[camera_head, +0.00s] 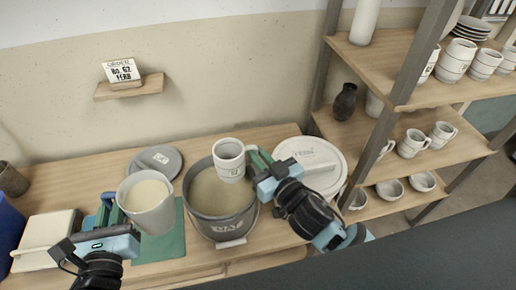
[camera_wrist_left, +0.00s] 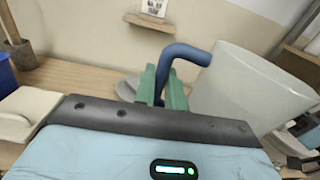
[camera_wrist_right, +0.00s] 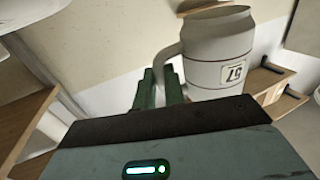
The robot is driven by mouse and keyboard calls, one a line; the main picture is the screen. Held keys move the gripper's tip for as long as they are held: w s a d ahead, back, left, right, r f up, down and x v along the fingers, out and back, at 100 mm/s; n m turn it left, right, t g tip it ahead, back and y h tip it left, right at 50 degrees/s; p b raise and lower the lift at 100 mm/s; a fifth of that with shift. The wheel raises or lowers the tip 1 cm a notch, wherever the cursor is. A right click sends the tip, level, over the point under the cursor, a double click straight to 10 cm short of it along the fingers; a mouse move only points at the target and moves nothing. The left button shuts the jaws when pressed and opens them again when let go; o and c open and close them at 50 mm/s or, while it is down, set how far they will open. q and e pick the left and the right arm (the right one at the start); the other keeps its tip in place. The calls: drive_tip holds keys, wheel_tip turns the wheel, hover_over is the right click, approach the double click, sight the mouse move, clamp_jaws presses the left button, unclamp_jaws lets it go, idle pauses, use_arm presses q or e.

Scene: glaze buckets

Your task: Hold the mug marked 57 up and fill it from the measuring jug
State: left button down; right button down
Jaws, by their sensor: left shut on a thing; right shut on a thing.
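The measuring jug (camera_head: 148,198), with pale cream liquid inside, is held in the air left of the glaze bucket (camera_head: 222,222). My left gripper (camera_head: 112,212) is shut on its blue handle (camera_wrist_left: 184,52). The jug looks roughly upright. The white mug (camera_head: 229,162) is held above the bucket, to the right of and apart from the jug. My right gripper (camera_head: 258,164) is shut on the mug's handle. In the right wrist view the mug (camera_wrist_right: 218,50) has a label that appears to read 57. The mug's inside is hard to make out. The open bucket holds cream glaze.
A grey lid (camera_head: 154,163) lies behind the jug, and a green mat (camera_head: 165,246) is under it. A white lidded bucket (camera_head: 311,165) stands right of the mug. The order card (camera_head: 121,71) reads No. 62. Shelves (camera_head: 425,95) with mugs and bowls stand at right.

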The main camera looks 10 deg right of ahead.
use_arm(q)
drive_tip(key=shift+f+b, duration=0.3)
drive_tip(key=shift+f, duration=0.65)
drive_tip(key=w+d+r+m+h, duration=0.2)
drive_tip(key=w+d+r+h, duration=0.1)
drive_tip(key=w+d+r, duration=0.2)
drive_tip(key=w+d+r+m+g+h, duration=0.1)
drive_tip(key=w+d+r+h, duration=0.3)
drive_tip(key=w+r, duration=0.5)
drive_tip(key=shift+w+d+m, duration=0.5)
drive_tip(key=shift+w+d, duration=0.8)
drive_tip(key=shift+w, duration=0.55)
drive_tip(key=shift+f, duration=0.1)
